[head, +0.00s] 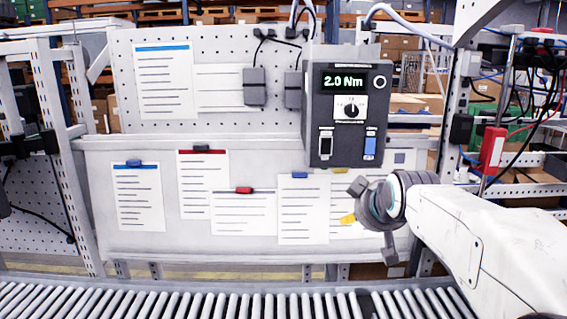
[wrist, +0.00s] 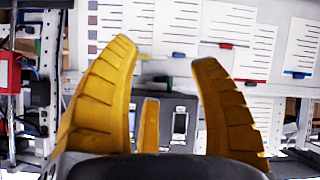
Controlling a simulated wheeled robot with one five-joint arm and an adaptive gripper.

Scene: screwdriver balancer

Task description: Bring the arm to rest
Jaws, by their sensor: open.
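My arm (head: 490,235) reaches in from the right edge of the head view. My gripper (head: 362,218) is in front of the lower panel, below the dark grey controller box (head: 317,110). In the wrist view the yellow fingers of my gripper (wrist: 164,55) are spread apart with nothing between their tips. The controller box also shows in the wrist view (wrist: 205,130), behind and between the fingers. Its display reads 2.0 Nm. My gripper appears clear of the box and the panel, but the exact gap cannot be told.
A pegboard (head: 220,85) stands above the white panel (head: 100,200), which carries several paper sheets with coloured clips. A roller conveyor (head: 200,302) runs along the bottom. A red device (head: 491,150) and cables hang on the right frame.

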